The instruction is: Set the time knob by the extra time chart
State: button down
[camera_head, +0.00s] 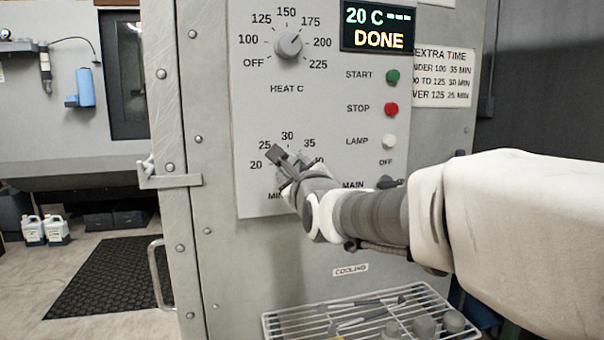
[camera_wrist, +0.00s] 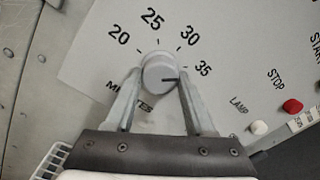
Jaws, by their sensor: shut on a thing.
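The time knob (camera_wrist: 160,72) is a grey dial marked MINUTES. Its labels 20, 25, 30 and 35 show in the wrist view; a 40 shows partly in the head view. The knob's dark pointer line points right, near or just past 35; I cannot tell exactly. My gripper (camera_wrist: 158,92) is shut on the knob, one finger on each side. In the head view my gripper (camera_head: 284,165) hides most of the knob. The extra time chart (camera_head: 443,78) reads under 100 35 min, 100 to 125 30 min, over 125 25 min; its left edge is partly hidden.
The heat knob (camera_head: 289,45) points up and right, around 175 to 200. The display (camera_head: 379,26) reads 20 C and DONE. Start (camera_head: 392,76), stop (camera_head: 391,109) and lamp (camera_head: 389,141) buttons sit at right. A wire rack (camera_head: 290,325) stands below.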

dwell(0.4)
jog(key=shift+c, duration=1.3)
grip_release()
jog(key=shift+s, duration=0.15)
jog(key=p+v, duration=0.2)
jog(key=v, duration=1.5)
